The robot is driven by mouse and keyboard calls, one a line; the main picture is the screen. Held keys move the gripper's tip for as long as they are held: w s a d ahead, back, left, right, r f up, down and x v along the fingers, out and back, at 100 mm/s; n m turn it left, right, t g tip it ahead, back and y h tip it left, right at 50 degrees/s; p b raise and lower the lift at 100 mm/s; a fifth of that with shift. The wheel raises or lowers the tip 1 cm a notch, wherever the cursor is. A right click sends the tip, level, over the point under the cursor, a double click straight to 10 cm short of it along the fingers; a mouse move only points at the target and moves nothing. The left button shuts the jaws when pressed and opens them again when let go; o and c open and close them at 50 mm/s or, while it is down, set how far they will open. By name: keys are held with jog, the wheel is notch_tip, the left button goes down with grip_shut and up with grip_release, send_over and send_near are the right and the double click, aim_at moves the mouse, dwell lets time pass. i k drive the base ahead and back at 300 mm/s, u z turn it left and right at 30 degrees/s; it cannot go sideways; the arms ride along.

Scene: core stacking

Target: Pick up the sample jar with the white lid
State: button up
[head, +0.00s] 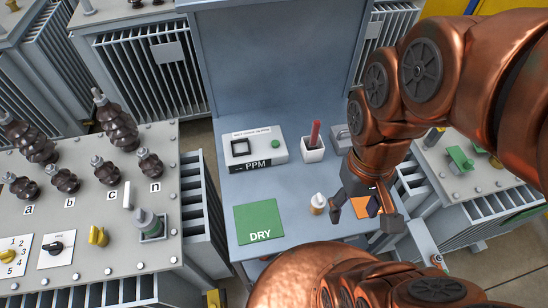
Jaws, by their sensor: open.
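The sample jar (318,208) is small, with an amber body and a white lid. It stands upright on the blue-grey bench (290,235), right of the green DRY pad. My copper-coloured gripper (362,215) is just right of the jar in the picture, pointing down with its fingers apart. No jar shows between the fingers. The left finger is close to the jar; I cannot tell whether they touch. The gripper partly covers an orange pad (359,207) on the bench.
A green DRY pad (259,222) lies at the bench's left. Behind it are a PPM meter box (268,150) and a white cup (313,150) with a red-handled thing. A transformer (85,245) with dark bushings stands left. The bench between pad and jar is clear.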

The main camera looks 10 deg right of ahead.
aim_at(317, 203)
jog(key=z, duration=0.4)
jog(key=k, duration=1.15)
jog(key=u, duration=1.2)
jog(key=i, duration=0.5)
jog(key=z, duration=0.05)
